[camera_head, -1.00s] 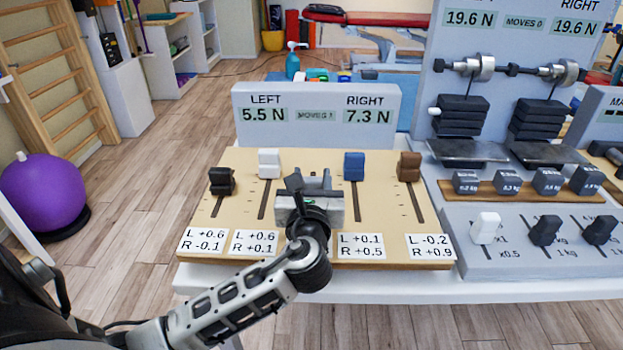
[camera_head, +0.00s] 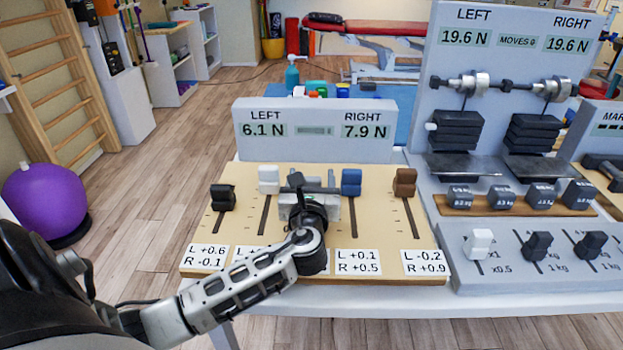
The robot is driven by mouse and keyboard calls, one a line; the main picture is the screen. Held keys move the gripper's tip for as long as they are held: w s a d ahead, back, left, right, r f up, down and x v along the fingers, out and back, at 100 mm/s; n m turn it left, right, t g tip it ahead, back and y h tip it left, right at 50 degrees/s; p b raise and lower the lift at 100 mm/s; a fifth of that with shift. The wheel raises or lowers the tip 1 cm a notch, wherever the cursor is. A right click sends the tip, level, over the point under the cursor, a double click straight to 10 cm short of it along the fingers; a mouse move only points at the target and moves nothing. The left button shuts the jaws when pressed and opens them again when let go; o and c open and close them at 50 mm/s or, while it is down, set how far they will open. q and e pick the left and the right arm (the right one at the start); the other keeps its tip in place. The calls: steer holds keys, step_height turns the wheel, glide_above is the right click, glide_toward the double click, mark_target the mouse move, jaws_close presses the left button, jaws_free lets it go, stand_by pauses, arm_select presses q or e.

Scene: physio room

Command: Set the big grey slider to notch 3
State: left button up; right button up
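A tan slider board (camera_head: 240,255) lies on the white table. Its black (camera_head: 222,197), white (camera_head: 268,180), blue (camera_head: 351,182) and brown (camera_head: 405,182) slider knobs show in their slots. My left gripper (camera_head: 310,190) is over the slot between the white and blue knobs, pointing away from me. A dark grey block shows at its tip; I cannot tell whether this is the big grey slider or part of the gripper. My gripper and wrist hide that slot and its notches, and the finger gap cannot be made out. My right gripper is not in view.
The display panel (camera_head: 315,115) behind the board reads left 6.1 N, right 7.9 N. Label cards line the board's front edge, one mostly covered by my arm. A grey weight station (camera_head: 500,265) with small switches stands close on the right.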

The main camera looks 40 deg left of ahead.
arm_select(q)
steer(key=shift+d, duration=0.1)
steer(key=v, duration=1.5)
steer(key=shift+s+d, duration=0.2)
steer(key=shift+s, duration=0.2)
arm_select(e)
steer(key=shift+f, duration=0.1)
